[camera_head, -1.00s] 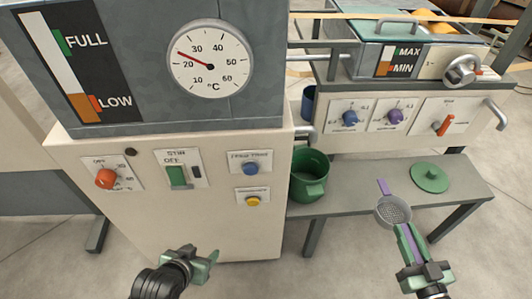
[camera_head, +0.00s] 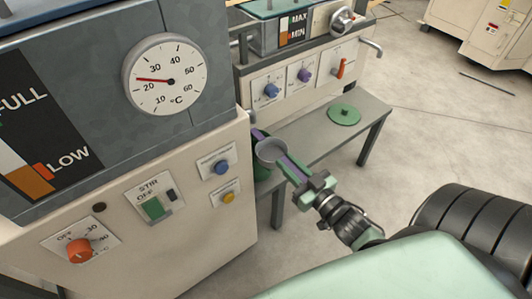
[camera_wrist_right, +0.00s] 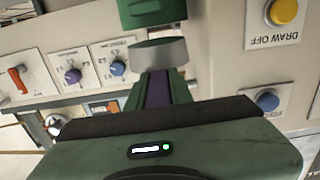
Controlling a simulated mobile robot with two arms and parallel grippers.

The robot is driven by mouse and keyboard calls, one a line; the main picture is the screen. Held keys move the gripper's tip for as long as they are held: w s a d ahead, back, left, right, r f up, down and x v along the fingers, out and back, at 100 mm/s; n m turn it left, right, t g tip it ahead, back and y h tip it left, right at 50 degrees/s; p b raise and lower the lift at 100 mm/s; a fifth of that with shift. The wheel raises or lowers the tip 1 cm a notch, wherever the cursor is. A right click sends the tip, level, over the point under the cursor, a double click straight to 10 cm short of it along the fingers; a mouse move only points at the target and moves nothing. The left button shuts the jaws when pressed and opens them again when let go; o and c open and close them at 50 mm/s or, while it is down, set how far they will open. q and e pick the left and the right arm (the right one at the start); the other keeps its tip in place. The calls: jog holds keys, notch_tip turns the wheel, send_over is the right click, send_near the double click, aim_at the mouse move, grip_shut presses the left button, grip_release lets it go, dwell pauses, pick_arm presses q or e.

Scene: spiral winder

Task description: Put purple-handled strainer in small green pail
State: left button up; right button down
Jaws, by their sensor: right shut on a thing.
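My right gripper (camera_head: 292,170) is shut on the purple handle of the strainer (camera_head: 271,151), which has a grey mesh bowl. The strainer is held up at the near end of the grey bench. The small green pail (camera_head: 262,174) shows just below and behind the bowl, and is mostly hidden by it. In the right wrist view the strainer bowl (camera_wrist_right: 160,54) is beyond the fingers, and the green pail (camera_wrist_right: 151,10) is at the top edge. I cannot tell whether the bowl is directly over the pail opening. My left gripper is out of view.
A round green lid (camera_head: 344,114) lies on the grey bench (camera_head: 318,138). The cream machine panel (camera_head: 205,245), with a yellow button (camera_head: 229,198) and a blue knob (camera_head: 222,167), stands close left of the strainer. Floor to the right of the bench is open.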

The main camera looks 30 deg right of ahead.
aim_at(269, 154)
jog(key=w, duration=0.7)
jog(key=shift+w+a+b, duration=0.3)
jog(key=shift+w+b, duration=0.05)
jog(key=shift+b, duration=0.05)
pick_arm(q)
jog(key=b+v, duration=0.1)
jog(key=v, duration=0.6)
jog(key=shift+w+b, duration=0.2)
jog(key=shift+b, duration=0.1)
pick_arm(e)
jog(key=shift+w+a+f, duration=0.1)
jog(key=shift+w+f, duration=0.15)
jog(key=shift+f, duration=0.65)
jog(key=shift+w+f, duration=0.25)
jog(key=shift+f, duration=0.6)
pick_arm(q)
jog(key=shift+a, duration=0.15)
pick_arm(e)
jog(key=shift+f+b, duration=0.3)
jog(key=shift+f, duration=0.3)
jog(key=c, duration=1.3)
grip_release()
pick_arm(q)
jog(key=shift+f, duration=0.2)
pick_arm(e)
jog(key=shift+o, duration=0.2)
